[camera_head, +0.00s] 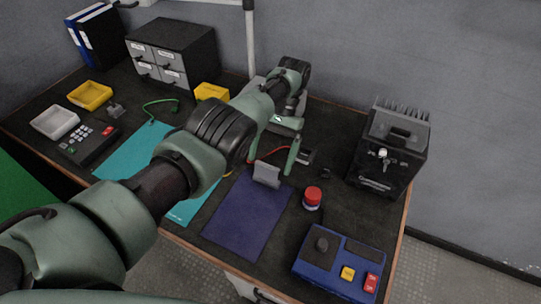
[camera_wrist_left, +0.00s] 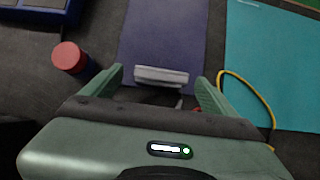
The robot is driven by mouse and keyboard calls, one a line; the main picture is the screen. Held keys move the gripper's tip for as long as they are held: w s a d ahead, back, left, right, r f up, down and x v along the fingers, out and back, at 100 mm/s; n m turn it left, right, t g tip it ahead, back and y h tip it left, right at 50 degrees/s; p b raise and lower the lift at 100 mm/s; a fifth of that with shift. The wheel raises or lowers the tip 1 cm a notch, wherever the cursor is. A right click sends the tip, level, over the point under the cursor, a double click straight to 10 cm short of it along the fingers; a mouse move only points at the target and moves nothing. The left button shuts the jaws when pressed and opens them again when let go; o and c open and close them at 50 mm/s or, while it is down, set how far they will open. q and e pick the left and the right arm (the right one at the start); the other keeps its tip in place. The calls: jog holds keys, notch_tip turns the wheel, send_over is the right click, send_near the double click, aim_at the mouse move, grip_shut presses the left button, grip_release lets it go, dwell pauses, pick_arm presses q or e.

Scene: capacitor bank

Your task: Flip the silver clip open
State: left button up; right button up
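The silver clip (camera_head: 267,174) is a small grey plate standing tilted up at the far end of the purple mat (camera_head: 240,222). My left gripper (camera_head: 273,157) reaches over the table with its fingers pointing down just behind the clip. In the left wrist view the clip (camera_wrist_left: 162,76) shows as a pale bar between the two spread green fingers, with gaps at both sides. The left gripper (camera_wrist_left: 158,85) is open and holds nothing. What lies under the palm and behind the clip is partly hidden. My right gripper is not in view.
A red-capped container (camera_head: 312,197) stands right of the clip. A blue control box (camera_head: 340,262) is at the front right, and a black finned unit (camera_head: 390,155) behind. A teal mat (camera_head: 140,155) lies left. A yellow cable (camera_wrist_left: 262,97) curves near the right finger.

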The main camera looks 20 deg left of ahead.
pick_arm(q)
jog(key=shift+r, duration=0.2)
jog(key=shift+w+r+p, duration=0.1)
jog(key=shift+r+p, duration=0.45)
jog(key=shift+p, duration=0.1)
notch_tip(320, 180, up, 19)
jog(key=p, duration=1.8)
jog(key=shift+f+p, duration=0.15)
jog(key=shift+p, duration=0.2)
